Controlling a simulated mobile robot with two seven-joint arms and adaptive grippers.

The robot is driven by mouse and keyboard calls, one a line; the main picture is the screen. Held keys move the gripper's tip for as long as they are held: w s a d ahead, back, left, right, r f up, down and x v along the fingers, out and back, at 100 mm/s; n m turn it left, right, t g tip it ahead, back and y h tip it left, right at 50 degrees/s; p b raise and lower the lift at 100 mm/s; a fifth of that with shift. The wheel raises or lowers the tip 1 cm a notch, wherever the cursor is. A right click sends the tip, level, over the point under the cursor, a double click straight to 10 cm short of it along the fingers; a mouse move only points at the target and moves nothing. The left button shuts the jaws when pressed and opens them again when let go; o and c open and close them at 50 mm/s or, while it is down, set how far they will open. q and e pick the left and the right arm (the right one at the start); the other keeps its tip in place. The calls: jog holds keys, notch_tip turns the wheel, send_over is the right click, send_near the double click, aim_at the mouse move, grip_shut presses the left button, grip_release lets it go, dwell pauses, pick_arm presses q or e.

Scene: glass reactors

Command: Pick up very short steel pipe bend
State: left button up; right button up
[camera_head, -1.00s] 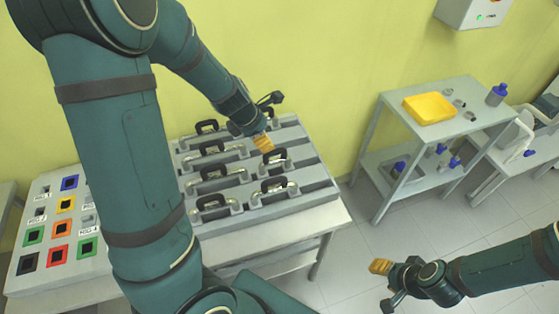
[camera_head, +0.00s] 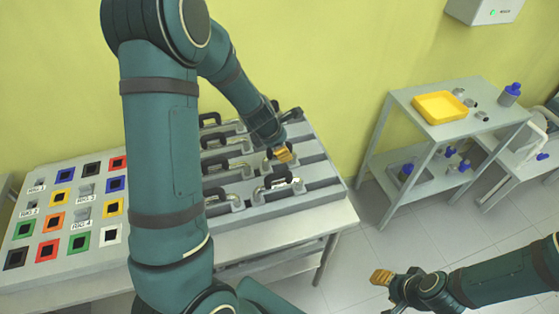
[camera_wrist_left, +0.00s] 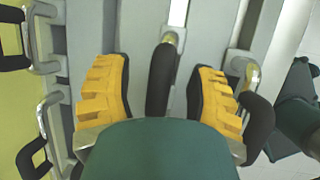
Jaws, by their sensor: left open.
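Steel pipe bends with black handles lie in rows on the grey rack (camera_head: 318,171). I cannot tell for sure which is the very short one. My left gripper (camera_head: 283,153) is over the right part of the rack, fingers pointing down. In the left wrist view its yellow fingers (camera_wrist_left: 160,95) are open, with a black handle (camera_wrist_left: 161,78) in the gap between them, apart from both. A metal pipe end (camera_wrist_left: 171,37) shows beyond the handle; the rest is hidden. My right gripper (camera_head: 382,277) hangs at the lower right, away from the rack; its opening is unclear.
Other handled bends (camera_head: 278,185) stand close by on the rack. A panel with coloured square sockets (camera_head: 72,215) is at left on the same table. A grey shelf (camera_head: 398,103) with a yellow tray (camera_head: 416,108) and bottles stands at right. Floor is clear between.

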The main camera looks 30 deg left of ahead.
pick_arm(q)
grip_shut()
jog(key=shift+r, duration=0.1)
dwell(0.3)
